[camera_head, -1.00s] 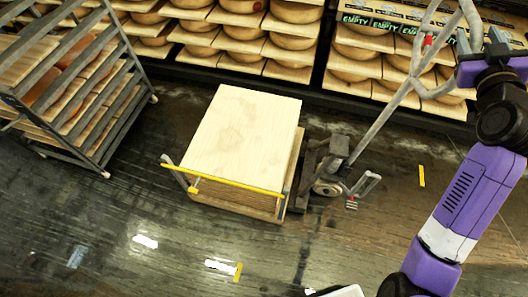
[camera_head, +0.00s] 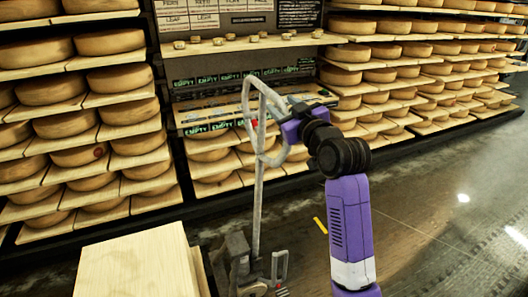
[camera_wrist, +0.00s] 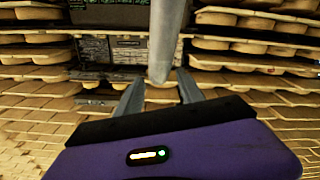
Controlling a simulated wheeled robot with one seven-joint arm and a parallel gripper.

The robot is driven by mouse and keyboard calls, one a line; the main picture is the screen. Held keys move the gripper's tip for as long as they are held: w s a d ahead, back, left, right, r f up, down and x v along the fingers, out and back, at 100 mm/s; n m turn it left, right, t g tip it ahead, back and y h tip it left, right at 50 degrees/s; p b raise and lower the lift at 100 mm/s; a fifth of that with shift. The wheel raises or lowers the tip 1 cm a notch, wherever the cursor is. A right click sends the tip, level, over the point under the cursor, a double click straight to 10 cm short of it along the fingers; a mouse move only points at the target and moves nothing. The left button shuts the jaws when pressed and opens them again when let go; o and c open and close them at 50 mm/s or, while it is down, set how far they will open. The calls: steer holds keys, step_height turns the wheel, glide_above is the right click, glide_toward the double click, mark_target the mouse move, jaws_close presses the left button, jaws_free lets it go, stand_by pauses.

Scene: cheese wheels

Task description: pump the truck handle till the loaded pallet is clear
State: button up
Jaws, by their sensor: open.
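The pallet truck handle (camera_head: 259,185) is a grey metal bar with a loop at its top and a small red part. It stands nearly upright in the head view. My gripper (camera_head: 283,112) is at the right side of the loop. In the wrist view my gripper (camera_wrist: 160,88) has its two fingers apart, and a grey bar of the handle (camera_wrist: 165,40) shows just beyond the gap between them. I cannot tell whether they touch. The truck's base (camera_head: 240,262) is at the bottom. The load (camera_head: 135,265), a pale wooden block, is cut off by the lower edge.
Shelves of cheese wheels (camera_head: 75,128) line the back wall, with more shelves (camera_head: 400,50) at right. A shelf with small pieces and signs (camera_head: 250,43) is behind the handle. Open floor (camera_head: 440,210) lies at right, with a yellow floor mark (camera_head: 320,226).

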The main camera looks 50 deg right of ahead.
mark_target(274, 98)
steer(key=m+b, duration=0.1)
steer(key=b, duration=0.2)
steer(key=shift+s+f+b, duration=0.35)
steer(key=shift+r+m, duration=0.25)
steer(key=shift+m, duration=0.15)
steer(key=x, duration=0.7)
steer(key=shift+w+d, duration=0.2)
steer(key=shift+w, duration=0.05)
jaws_close()
stand_by(0.6)
